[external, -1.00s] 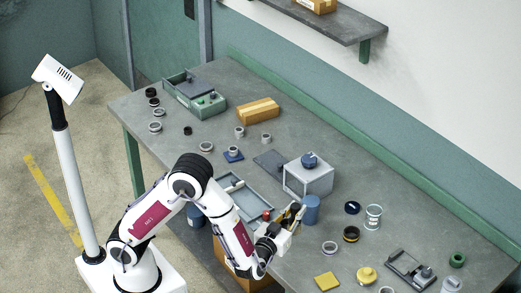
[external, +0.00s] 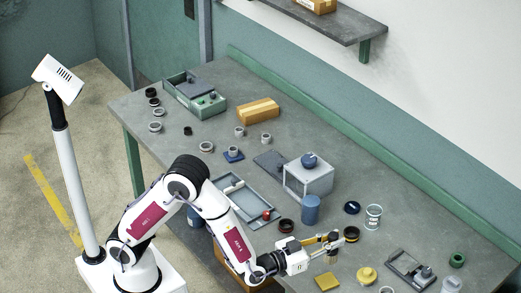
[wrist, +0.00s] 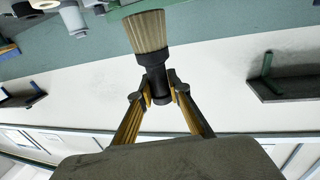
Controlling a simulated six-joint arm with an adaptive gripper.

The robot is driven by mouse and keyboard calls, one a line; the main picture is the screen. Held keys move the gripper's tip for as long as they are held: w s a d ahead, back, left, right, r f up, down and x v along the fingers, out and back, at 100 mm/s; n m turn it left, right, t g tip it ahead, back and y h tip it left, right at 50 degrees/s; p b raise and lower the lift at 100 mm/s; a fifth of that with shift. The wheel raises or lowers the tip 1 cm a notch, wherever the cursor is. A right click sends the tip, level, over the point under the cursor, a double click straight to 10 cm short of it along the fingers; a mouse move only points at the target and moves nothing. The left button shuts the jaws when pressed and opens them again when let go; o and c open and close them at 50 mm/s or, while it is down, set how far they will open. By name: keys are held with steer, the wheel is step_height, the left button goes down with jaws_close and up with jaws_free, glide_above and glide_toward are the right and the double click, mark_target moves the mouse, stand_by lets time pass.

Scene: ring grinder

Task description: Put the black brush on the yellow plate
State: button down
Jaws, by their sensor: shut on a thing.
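The black brush (wrist: 157,82) is held between my gripper's fingertips in the wrist view, its pale bristles towards the top of that picture. In the external view my gripper (external: 331,240) is shut on the brush (external: 332,257), which points bristles down. The yellow plate (external: 327,282) is a small flat square near the table's front edge. The brush appears just behind the plate in the picture, apart from it. Its exact height above the table is hard to tell.
A yellow knobbed part (external: 366,275) is right of the plate. A blue cylinder (external: 311,209) and a dark ring (external: 286,226) stand behind my gripper. A grey fixture (external: 410,268) is farther right.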

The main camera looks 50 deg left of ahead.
mark_target(325, 256)
steer(key=shift+f, duration=0.1)
steer(key=shift+f, duration=2.8)
steer(key=shift+f, duration=0.15)
steer(key=shift+f, duration=1.95)
steer(key=shift+f, duration=0.1)
steer(key=c, duration=1.9)
jaws_free()
steer(key=s+a, duration=0.2)
steer(key=s, duration=0.9)
steer(key=shift+s+a, duration=0.2)
steer(key=shift+s, duration=0.2)
